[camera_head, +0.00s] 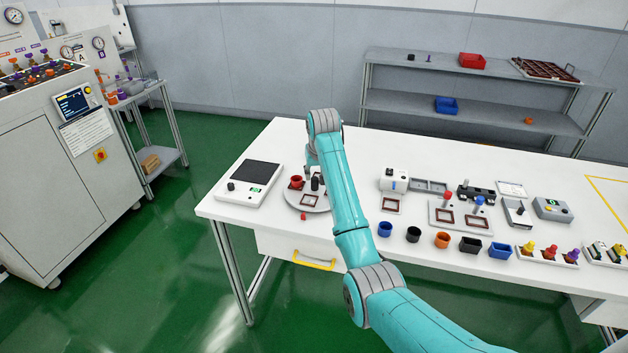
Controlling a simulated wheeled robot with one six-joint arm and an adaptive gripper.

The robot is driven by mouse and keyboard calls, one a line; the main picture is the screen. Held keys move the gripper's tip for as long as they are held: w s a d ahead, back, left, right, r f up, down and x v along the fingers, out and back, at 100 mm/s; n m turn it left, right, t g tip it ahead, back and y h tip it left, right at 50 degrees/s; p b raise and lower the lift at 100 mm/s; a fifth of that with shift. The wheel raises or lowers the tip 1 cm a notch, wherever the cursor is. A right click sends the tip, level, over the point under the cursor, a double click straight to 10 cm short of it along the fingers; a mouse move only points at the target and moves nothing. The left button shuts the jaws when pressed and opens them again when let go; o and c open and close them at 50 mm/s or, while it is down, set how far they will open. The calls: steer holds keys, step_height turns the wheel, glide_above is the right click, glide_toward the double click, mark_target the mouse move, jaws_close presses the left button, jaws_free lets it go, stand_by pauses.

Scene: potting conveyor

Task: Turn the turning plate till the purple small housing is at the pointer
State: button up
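The turning plate (293,201) is a round grey disc on the left part of the white table. A red round housing (296,182) stands on its left side, and a brown-framed square recess (309,200) shows at its front. A dark upright shape (315,184) shows beside my arm; I cannot tell what it is. A small red piece (303,216) lies just in front of the plate and may be the pointer. I cannot make out a purple small housing on the plate. My arm crosses over the plate's right side, hiding that part and my gripper.
A scale (248,183) stands close left of the plate. Right of my arm are a white device (394,180) and a fixture plate (460,218). Blue (385,229), black (413,234) and orange (442,240) cups line the front edge. A shelf (480,105) stands behind.

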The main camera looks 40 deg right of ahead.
mark_target(315, 179)
steer(key=shift+x, duration=2.35)
steer(key=shift+s, duration=0.1)
jaws_close()
